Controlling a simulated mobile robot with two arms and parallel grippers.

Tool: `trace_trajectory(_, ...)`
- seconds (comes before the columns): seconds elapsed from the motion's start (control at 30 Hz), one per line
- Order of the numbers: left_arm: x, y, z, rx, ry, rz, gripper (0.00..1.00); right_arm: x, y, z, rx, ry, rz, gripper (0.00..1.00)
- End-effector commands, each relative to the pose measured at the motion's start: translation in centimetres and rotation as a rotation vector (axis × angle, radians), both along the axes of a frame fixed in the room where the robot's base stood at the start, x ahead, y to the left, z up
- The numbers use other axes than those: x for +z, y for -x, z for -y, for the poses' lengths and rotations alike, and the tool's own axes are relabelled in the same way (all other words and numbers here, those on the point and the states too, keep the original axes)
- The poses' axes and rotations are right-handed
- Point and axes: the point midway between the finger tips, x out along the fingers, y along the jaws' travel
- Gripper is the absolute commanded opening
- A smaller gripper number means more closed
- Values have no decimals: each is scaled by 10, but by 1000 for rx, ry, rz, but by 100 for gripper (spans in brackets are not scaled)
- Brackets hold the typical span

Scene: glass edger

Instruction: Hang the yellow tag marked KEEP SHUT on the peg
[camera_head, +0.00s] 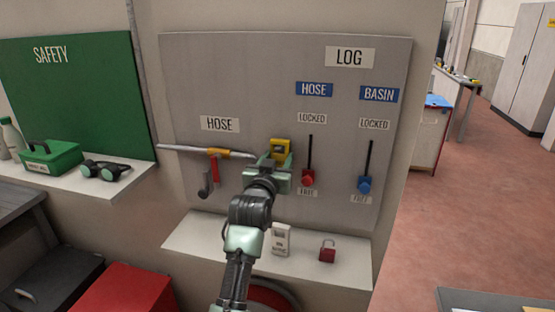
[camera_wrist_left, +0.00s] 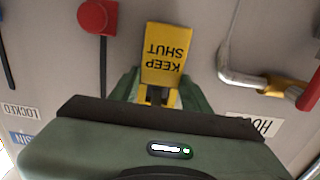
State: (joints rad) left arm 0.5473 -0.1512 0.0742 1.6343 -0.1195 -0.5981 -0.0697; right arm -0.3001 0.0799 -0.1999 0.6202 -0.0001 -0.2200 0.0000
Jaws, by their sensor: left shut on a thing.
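The yellow tag (camera_head: 281,146) is in front of the grey wall panel, just right of the pipe's end. In the left wrist view the yellow tag (camera_wrist_left: 165,55) reads KEEP SHUT, upside down in the picture. My left gripper (camera_head: 272,164) is shut on the tag's near end; its green fingers (camera_wrist_left: 157,97) show on both sides of it. I cannot make out the peg; the tag and gripper cover part of the panel. My right gripper is in neither view.
A pipe (camera_head: 185,150) with a red valve handle (camera_head: 214,167) is left of my gripper. A red slider knob (camera_head: 308,177) is close on the right, a blue one (camera_head: 364,184) further right. The shelf (camera_head: 200,243) below holds a white tag (camera_head: 281,240) and red padlock (camera_head: 327,251).

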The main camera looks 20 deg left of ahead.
Motion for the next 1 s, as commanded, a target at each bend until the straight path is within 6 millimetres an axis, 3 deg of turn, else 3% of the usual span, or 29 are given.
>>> trace_trajectory(0.4,0,0,0,0,0,1,6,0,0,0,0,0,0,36)
trace_trajectory(0.43,0,0,0,0,0,1,50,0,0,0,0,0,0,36)
trace_trajectory(0.5,0,0,0,0,0,1,69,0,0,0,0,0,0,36)
trace_trajectory(0.53,0,0,0,0,0,1,72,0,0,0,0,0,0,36)
trace_trajectory(0.87,-1,1,0,0,1,0,72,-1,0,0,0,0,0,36)
trace_trajectory(1.0,-3,13,1,0,1,0,72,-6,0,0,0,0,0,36)
